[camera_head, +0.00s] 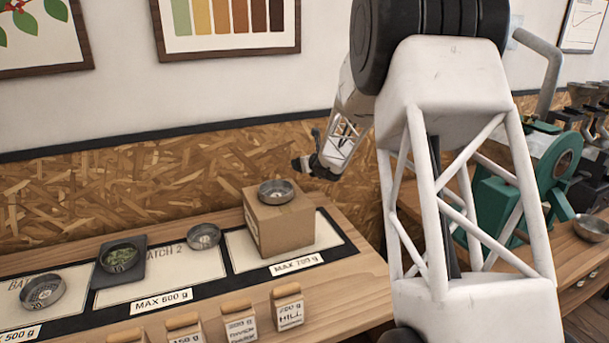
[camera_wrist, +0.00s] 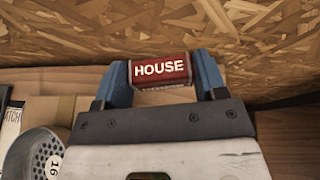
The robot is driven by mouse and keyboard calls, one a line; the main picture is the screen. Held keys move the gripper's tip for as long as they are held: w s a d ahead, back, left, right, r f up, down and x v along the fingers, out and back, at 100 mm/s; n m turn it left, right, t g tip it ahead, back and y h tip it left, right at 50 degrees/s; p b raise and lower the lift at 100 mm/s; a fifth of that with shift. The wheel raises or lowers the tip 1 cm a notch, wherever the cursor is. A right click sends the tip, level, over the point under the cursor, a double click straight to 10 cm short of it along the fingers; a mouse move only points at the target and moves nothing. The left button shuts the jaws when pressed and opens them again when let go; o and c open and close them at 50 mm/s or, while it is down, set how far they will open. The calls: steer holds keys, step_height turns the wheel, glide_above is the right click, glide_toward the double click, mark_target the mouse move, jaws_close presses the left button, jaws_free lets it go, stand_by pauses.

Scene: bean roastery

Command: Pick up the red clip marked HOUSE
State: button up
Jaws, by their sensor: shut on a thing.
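The red clip marked HOUSE (camera_wrist: 160,71) is between the two blue fingertips of my gripper (camera_wrist: 160,75) in the wrist view. The gripper is shut on it, and the white lettering faces the camera. In the head view my arm reaches to the back of the counter, with its end (camera_head: 312,166) above and behind a cardboard box. The clip cannot be made out in the head view.
The cardboard box (camera_head: 280,222) carries a metal dish (camera_head: 276,191) on the MAX 700 g mat. Small labelled bags (camera_head: 288,306) line the front. An OSB wall (camera_head: 150,180) is close behind.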

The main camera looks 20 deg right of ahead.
steer(key=shift+r, duration=0.65)
